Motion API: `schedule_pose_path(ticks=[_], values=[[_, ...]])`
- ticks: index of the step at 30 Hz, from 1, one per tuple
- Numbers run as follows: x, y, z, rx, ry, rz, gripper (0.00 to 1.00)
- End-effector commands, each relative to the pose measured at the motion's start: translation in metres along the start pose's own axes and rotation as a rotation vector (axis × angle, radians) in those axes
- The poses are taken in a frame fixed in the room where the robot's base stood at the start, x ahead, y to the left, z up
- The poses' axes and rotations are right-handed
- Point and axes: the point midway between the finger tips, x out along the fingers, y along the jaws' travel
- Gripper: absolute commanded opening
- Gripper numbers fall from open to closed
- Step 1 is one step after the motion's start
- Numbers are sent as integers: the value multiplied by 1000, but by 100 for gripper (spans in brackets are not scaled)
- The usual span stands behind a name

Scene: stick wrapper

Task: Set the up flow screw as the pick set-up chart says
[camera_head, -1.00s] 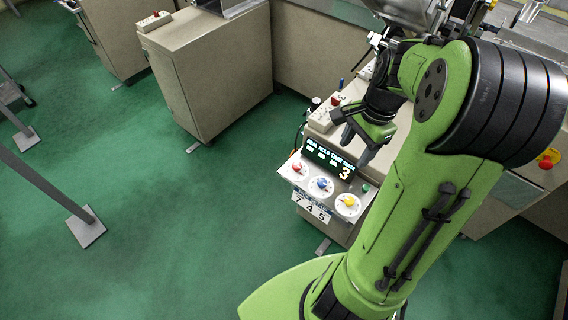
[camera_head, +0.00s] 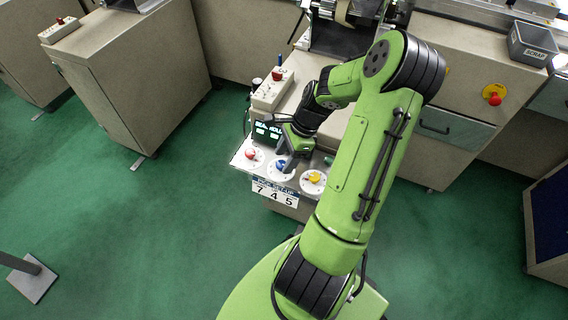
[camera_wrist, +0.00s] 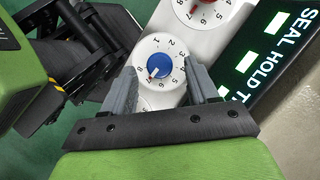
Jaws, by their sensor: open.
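A white panel (camera_head: 235,158) carries three dials: a red knob (camera_head: 251,154), a blue knob (camera_head: 281,166) and a yellow knob (camera_head: 314,177). The pick set-up chart (camera_head: 275,193) below them reads 7 4 5. My gripper (camera_head: 287,160) is open over the blue dial. In the wrist view the blue knob (camera_wrist: 154,67) lies between my open fingers (camera_wrist: 160,80), with no clear contact. Its white mark points to the lower left; the exact number is unclear. The red knob (camera_wrist: 193,3) is at the top edge. Which dial is the up flow screw cannot be told.
A lit display reading SEAL HOLD (camera_head: 266,132) stands behind the dials, partly hidden by my gripper. A beige switch box (camera_head: 272,90) is behind it. A grey scrap bin (camera_head: 531,44) and a red stop button (camera_head: 494,98) are at right.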

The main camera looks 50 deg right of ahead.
Motion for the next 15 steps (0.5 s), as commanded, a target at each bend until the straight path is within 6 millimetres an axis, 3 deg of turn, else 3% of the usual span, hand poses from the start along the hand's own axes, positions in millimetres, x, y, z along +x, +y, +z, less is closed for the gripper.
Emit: schedule_pose_path(ticks=[3, 11, 15], values=[[12, 0, 0, 0, 0, 1, 59], [12, 0, 0, 0, 1, 0, 59], [12, 0, 0, 0, 1, 0, 38]])
